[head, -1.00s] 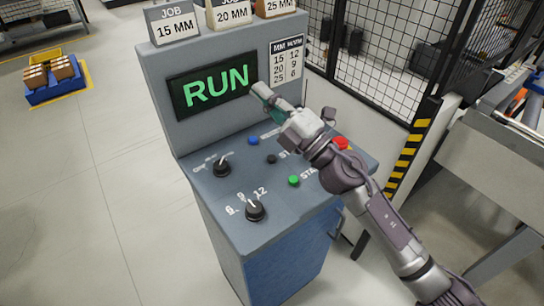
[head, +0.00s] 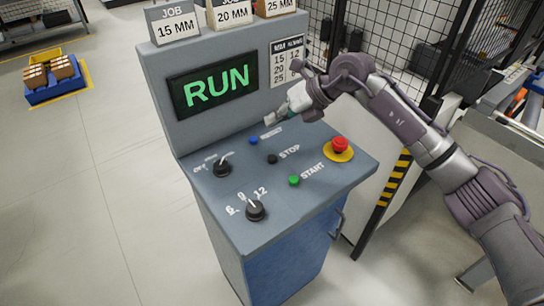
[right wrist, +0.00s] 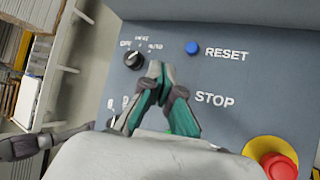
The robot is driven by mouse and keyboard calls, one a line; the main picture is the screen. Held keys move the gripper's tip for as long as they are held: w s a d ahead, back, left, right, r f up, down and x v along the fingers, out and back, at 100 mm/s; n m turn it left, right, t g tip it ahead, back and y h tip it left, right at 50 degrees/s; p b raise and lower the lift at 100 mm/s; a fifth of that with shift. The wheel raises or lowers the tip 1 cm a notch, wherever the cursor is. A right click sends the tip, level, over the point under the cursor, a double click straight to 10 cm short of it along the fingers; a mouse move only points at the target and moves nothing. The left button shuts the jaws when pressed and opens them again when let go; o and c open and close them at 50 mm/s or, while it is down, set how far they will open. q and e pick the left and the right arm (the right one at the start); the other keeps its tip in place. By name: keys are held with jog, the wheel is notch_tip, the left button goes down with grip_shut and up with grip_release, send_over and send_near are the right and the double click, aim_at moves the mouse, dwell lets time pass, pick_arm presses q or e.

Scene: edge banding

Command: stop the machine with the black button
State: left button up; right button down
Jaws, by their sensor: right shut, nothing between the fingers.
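The black button (head: 272,158) sits beside the STOP label on the sloped grey control panel (head: 240,180). The display (head: 212,88) reads RUN in green. My right gripper (head: 283,113) is shut and empty, raised above the back of the panel and apart from the black button in the head view. In the right wrist view, its fingers (right wrist: 166,82) are together just left of the STOP label (right wrist: 215,99) and hide the black button. My left gripper is not in view.
Close by are the blue RESET button (head: 253,140), green START button (head: 294,180) and red emergency button (head: 340,145) on its yellow base. Two black knobs (head: 222,168) (head: 255,210) sit at the left. A mesh fence (head: 390,45) stands behind.

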aim_at(274, 158)
jog(key=shift+f+b, duration=2.6)
jog(key=shift+f, duration=1.85)
jog(key=shift+f+b, duration=0.35)
jog(key=shift+f, duration=0.05)
jog(key=shift+f+b, duration=0.35)
jog(key=shift+f, duration=0.15)
jog(key=shift+r+p, duration=0.5)
jog(key=shift+r, duration=0.4)
